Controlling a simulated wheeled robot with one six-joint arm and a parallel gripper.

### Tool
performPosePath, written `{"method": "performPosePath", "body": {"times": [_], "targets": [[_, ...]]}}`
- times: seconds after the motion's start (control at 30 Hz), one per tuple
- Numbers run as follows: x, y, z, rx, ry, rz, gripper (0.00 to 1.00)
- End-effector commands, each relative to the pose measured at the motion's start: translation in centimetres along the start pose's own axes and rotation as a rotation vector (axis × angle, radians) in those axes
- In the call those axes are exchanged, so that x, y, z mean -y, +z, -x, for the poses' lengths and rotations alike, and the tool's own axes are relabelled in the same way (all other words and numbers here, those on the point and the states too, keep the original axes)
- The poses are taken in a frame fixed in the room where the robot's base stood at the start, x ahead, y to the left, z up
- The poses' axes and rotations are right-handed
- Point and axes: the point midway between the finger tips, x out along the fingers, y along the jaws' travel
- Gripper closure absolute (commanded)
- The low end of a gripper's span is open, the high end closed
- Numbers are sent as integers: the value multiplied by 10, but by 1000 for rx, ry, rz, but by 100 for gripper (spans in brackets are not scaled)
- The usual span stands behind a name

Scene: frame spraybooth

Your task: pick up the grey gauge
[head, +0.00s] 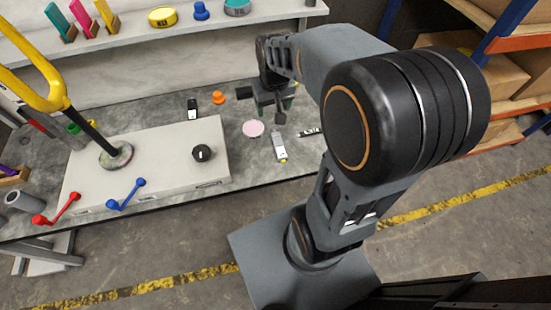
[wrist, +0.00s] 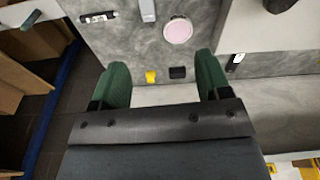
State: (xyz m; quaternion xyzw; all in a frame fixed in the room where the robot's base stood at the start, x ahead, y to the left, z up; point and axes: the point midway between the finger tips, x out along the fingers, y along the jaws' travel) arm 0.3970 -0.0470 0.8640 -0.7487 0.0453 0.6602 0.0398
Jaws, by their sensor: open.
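The grey gauge (head: 279,146) lies on the grey bench top in the head view. It is a slim grey body with a dark part and a yellow end towards the bench's front edge. In the wrist view part of the grey gauge (wrist: 147,10) shows at the top edge, and the rest is out of the picture. My gripper (head: 268,108) is above the bench, farther back than the gauge. In the wrist view my gripper (wrist: 162,64) has its green fingers wide apart with nothing held between them.
A pink disc (head: 253,129) lies left of the gauge. A black-and-white device (head: 309,132) lies to its right. An orange knob (head: 217,97) and a dark device (head: 192,108) are farther left. A large pale box (head: 150,160) fills the bench's left. A shelf (head: 150,35) runs behind.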

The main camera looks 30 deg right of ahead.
Motion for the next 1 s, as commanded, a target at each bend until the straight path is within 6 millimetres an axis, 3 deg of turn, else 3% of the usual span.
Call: {"method": "performPosePath", "body": {"times": [0.03,0.23,0.43,0.7,1.0], "targets": [[-6,-7,-44,28,2,-16,30],[-25,-30,-116,94,5,-58,30],[-35,-38,-154,124,5,-77,30],[-36,-33,-203,130,5,-79,30],[-37,-29,-231,127,5,-79,30]]}}
